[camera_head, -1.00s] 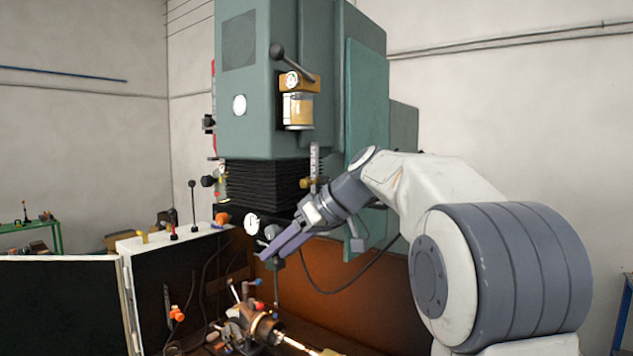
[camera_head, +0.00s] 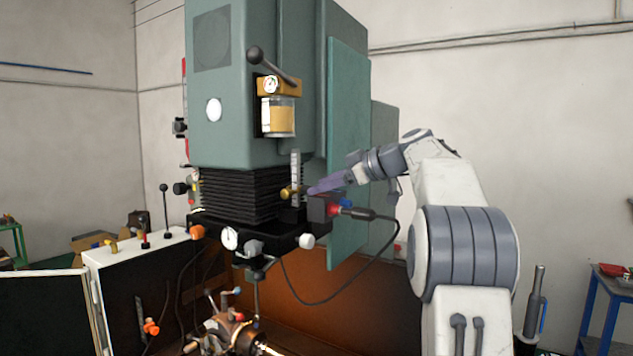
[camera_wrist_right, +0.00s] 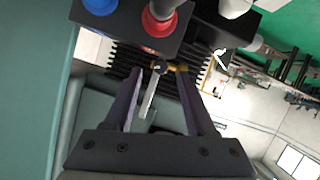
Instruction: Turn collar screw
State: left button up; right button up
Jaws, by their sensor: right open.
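The brass collar screw (camera_head: 287,192) sits on the upright graduated scale (camera_head: 295,168) beside the black bellows. My right gripper (camera_head: 312,190) points left at it from its right side, with the fingertips close to the collar. In the right wrist view my right gripper (camera_wrist_right: 160,72) is open, with one purple finger on each side. The brass collar with a small round knob (camera_wrist_right: 160,68) appears at the level of the fingertips, and the pale scale (camera_wrist_right: 148,100) shows between the fingers. I cannot tell whether a finger touches the knob. My left gripper is not in view.
A black box with a red connector (camera_head: 336,210) and cable sits just below my right gripper; the red connector also shows in the wrist view (camera_wrist_right: 159,22). The green machine panel (camera_head: 348,120) stands behind my arm. The indexing chuck (camera_head: 230,335) is low in front.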

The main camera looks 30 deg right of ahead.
jog(key=shift+x, duration=1.15)
grip_shut()
jog(key=shift+d+r+m+g+y+p, duration=0.15)
jog(key=shift+m+g+y+p, duration=0.2)
jog(key=shift+m+p, duration=0.55)
jog(key=shift+w+d+m+y+p, duration=0.1)
jog(key=shift+m+y+p, duration=0.45)
jog(key=shift+m+p, duration=0.1)
grip_release()
